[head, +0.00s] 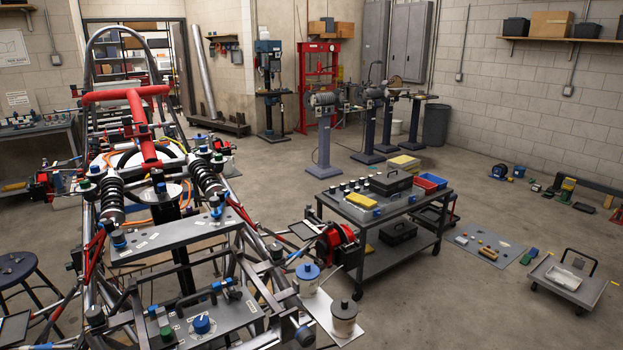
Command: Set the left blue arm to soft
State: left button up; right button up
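A tube chassis (88,70) with a red cross tube (125,95) fills the left side of the head view. A grey plate (170,238) lies across it, below two black coil-over springs. Lower down are a blue knob (201,325) and a blue lever-like piece (222,285). I cannot tell which of these is the left blue arm, nor read any soft or firm marking. Neither gripper shows.
A dark wheeled cart (400,250) with boxes and small parts stands right of the chassis. A blue-lidded can (307,278) and a grey-lidded can (344,316) stand between them. A stool (18,266) is at the left edge. Open floor lies at the lower right.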

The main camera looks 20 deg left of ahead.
aim_at(223, 197)
jog(key=i+l, duration=0.2)
jog(key=i+l+u, duration=0.1)
jog(key=u, duration=0.4)
jog(key=i+l+u, duration=0.1)
jog(key=u, duration=0.4)
